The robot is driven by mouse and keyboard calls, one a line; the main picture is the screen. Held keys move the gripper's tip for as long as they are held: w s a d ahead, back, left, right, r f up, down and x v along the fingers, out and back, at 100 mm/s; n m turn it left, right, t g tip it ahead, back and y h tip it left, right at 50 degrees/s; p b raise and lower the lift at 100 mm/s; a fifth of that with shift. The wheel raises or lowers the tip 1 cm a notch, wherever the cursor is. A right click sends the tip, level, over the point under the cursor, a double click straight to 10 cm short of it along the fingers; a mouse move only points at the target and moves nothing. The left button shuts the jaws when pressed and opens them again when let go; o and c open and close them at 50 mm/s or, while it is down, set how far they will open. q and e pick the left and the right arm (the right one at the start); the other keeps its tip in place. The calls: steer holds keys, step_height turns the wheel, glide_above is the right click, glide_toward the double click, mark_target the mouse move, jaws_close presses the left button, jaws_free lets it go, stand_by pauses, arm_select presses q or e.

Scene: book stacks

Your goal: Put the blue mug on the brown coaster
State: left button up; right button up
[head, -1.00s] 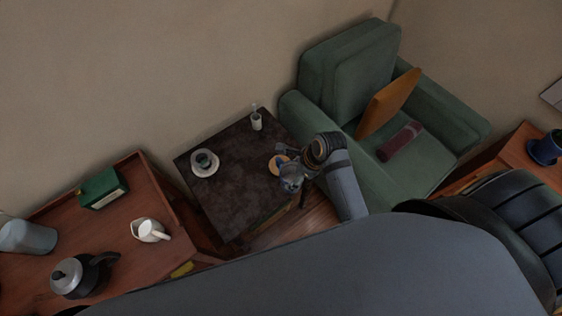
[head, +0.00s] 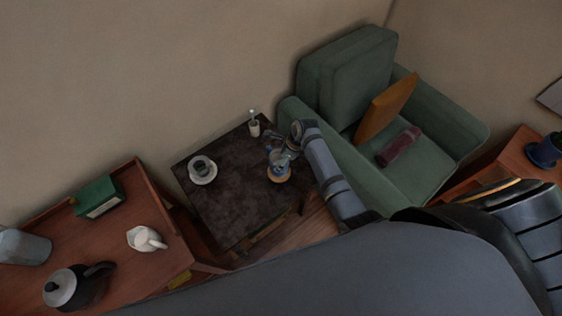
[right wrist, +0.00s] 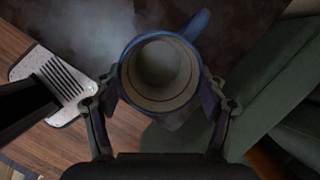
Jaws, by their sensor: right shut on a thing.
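The blue mug (head: 275,158) is between the fingers of my right gripper (head: 283,153), at the right part of the dark side table. In the right wrist view the mug (right wrist: 160,72) is seen from above, open and empty, with its handle to the upper right. The fingers of my right gripper (right wrist: 160,105) are shut on its sides. The brown coaster (head: 279,177) lies on the table at the mug's lower edge in the head view, partly hidden by it. I cannot tell whether the mug touches it. My left gripper is not in view.
On the dark table (head: 232,208) stand a cup on a saucer (head: 203,175) and a small pale holder (head: 254,128). A green armchair (head: 430,150) is close on the right. A red-brown desk (head: 110,225) with a kettle (head: 75,287) and a creamer (head: 145,239) is left.

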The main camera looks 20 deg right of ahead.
steer(key=f, duration=0.4)
steer(key=shift+w+b, duration=0.35)
steer(key=shift+w, duration=0.05)
steer(key=shift+r, duration=0.1)
steer(key=o, duration=1.8)
steer(key=shift+s, duration=0.1)
steer(key=shift+d+r, duration=0.15)
steer(key=shift+r, duration=0.1)
steer(key=p+v, duration=0.1)
steer(key=v, duration=1)
steer(key=shift+s+d+r+p, duration=0.1)
steer(key=shift+r+p, duration=0.1)
steer(key=shift+p, duration=0.2)
